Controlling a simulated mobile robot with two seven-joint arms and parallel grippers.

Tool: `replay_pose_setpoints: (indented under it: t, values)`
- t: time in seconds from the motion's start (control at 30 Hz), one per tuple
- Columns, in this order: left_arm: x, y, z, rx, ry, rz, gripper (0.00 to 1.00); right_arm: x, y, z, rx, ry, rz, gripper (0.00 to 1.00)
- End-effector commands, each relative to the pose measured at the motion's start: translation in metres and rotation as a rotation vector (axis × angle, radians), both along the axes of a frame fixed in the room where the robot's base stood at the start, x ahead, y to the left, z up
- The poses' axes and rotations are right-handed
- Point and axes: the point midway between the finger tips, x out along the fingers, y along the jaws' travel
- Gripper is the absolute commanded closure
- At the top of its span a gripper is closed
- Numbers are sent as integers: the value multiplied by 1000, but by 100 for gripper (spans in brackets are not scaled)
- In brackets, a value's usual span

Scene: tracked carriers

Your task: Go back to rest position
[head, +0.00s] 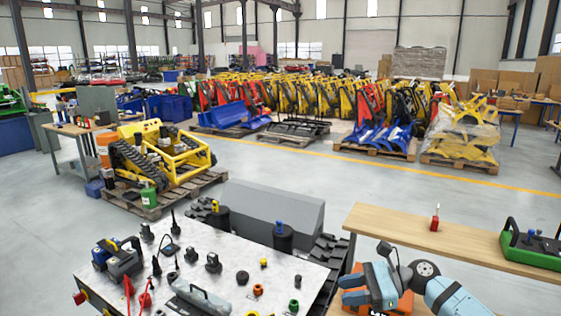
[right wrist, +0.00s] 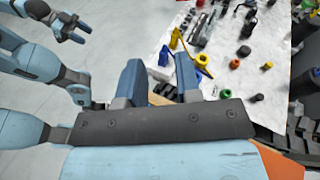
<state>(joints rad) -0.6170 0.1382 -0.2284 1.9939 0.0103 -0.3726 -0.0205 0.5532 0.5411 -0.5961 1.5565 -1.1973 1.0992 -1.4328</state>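My right gripper (head: 346,289) is at the lower right of the head view, its fingers pointing left, beside the right edge of the grey-white table (head: 225,262). In the right wrist view its two blue fingers (right wrist: 158,78) stand apart with nothing held between them. My left gripper (right wrist: 82,30) shows only at the top left of the right wrist view, over the grey floor. Its fingers are spread and nothing shows between them. The left arm is out of the head view.
A wooden bench (head: 385,222) at right bears a red bottle (head: 435,222) and a green toolbox (head: 530,248). An orange box (head: 400,303) lies by my right gripper. A yellow tracked carrier (head: 160,155) stands behind.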

Motion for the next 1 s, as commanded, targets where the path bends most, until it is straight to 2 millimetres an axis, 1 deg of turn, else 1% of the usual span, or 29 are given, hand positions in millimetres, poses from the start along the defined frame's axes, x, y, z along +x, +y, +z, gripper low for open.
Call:
replay_pose_setpoints:
  t: [0.03, 0.1, 0.17, 0.2, 0.27, 0.3, 0.37, 0.4, 0.47, 0.5, 0.57, 0.6, 0.67, 0.7, 0.73, 0.77, 0.8, 0.9, 1.0]
  values:
    - [-1, 0, 0, 1, 2, 0, 49, -15, 15, -10, 122, 136, -63, 69]
    - [-1, 0, 0, 1, 4, 0, 49, -29, 27, -16, 290, 335, -157, 69]
    - [-1, 0, 0, 1, 4, 0, 49, -40, 33, -23, 433, 518, -234, 69]
    - [-1, 0, 0, 1, 4, 0, 49, -46, 34, -28, 528, 644, -285, 69]
    - [-1, 0, 1, 0, 4, 0, 49, -56, 33, -38, 668, 839, -358, 69]
    - [-1, 0, 1, 0, 4, 0, 49, -62, 30, -46, 761, 972, -408, 69]
    - [-1, 0, 2, 0, 4, 0, 49, -73, 24, -61, 903, 1175, -479, 69]
    - [-1, 0, 2, 0, 3, 1, 49, -81, 19, -73, 997, 1312, -525, 69]
    - [-1, 0, 3, 0, 3, 1, 49, -95, 10, -92, 1141, 1518, -593, 69]
    - [-1, 0, 3, 1, 3, 1, 49, -106, 3, -108, 1238, 1656, -639, 69]
    - [-1, 0, 4, 1, 3, 1, 49, -125, -7, -131, 1387, 1861, -705, 69]
    - [-1, 0, 4, 1, 3, 1, 49, -141, -13, -148, 1490, 1995, -746, 69]
    - [-1, 0, 4, 0, 2, 1, 49, -165, -22, -172, 1644, 2185, -807, 69]
    - [-1, 0, 5, 0, 2, 1, 49, -183, -27, -188, 1743, 2303, -845, 69]
    - [-1, 0, 5, 0, 2, 1, 49, -197, -30, -198, 1816, 2382, -871, 69]
    - [-1, 0, 5, 1, 2, 2, 49, -210, -33, -208, -1790, -2330, 850, 69]
    - [-1, 0, 5, 1, 2, 2, 49, -226, -36, -219, -1730, -2229, 809, 69]
    - [-1, 0, 6, 1, 2, 2, 49, -261, -40, -239, -1614, -2027, 736, 69]
    - [0, 0, 6, 1, 2, 3, 49, -281, -42, -250, -1550, -1910, 692, 69]
